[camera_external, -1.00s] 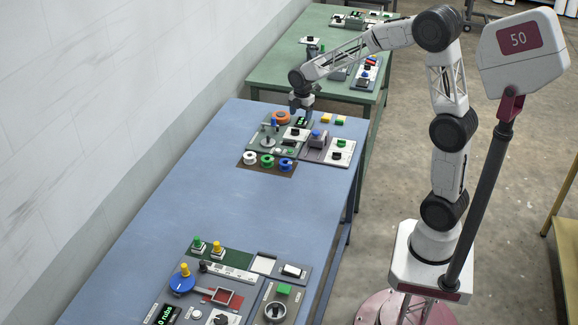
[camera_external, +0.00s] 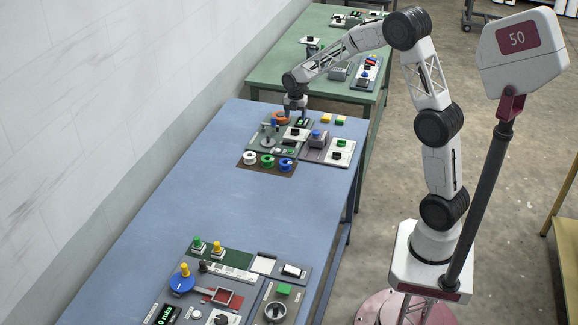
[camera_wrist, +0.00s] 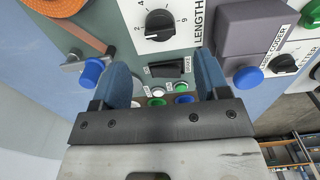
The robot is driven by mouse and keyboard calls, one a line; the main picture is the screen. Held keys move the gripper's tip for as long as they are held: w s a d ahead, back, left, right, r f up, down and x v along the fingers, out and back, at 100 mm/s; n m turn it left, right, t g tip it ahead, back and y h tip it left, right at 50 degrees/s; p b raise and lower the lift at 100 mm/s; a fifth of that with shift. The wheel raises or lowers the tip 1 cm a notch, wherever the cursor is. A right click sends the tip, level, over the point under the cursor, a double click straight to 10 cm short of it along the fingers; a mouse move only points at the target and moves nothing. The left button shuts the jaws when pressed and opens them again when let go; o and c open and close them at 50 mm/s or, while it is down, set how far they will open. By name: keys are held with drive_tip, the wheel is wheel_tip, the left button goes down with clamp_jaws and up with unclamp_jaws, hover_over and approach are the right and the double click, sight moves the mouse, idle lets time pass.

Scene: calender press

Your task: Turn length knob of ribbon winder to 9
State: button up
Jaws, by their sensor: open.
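The length knob (camera_wrist: 159,24) is black and sits on a white plate marked LENGTH at the top of the wrist view. Numbers ring it; I cannot tell which one it points to. The ribbon winder panel (camera_external: 256,141) is at the far end of the blue table in the external view. My gripper (camera_wrist: 163,68) is open and empty, with blue fingers spread wide. The knob lies ahead of the fingertips, between their lines and apart from them. In the external view my gripper (camera_external: 296,108) hangs over the back of the panel.
A grey box (camera_wrist: 253,25) with a blue knob (camera_wrist: 248,77) is on the right. A blue-capped lever (camera_wrist: 92,70) and an orange ribbon roll (camera_wrist: 52,4) are on the left.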

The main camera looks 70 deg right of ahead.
sight(295, 129)
drive_tip(key=shift+f, duration=0.1)
drive_tip(key=shift+f, duration=3.8)
drive_tip(key=c, duration=0.9)
drive_tip(key=shift+c, duration=0.2)
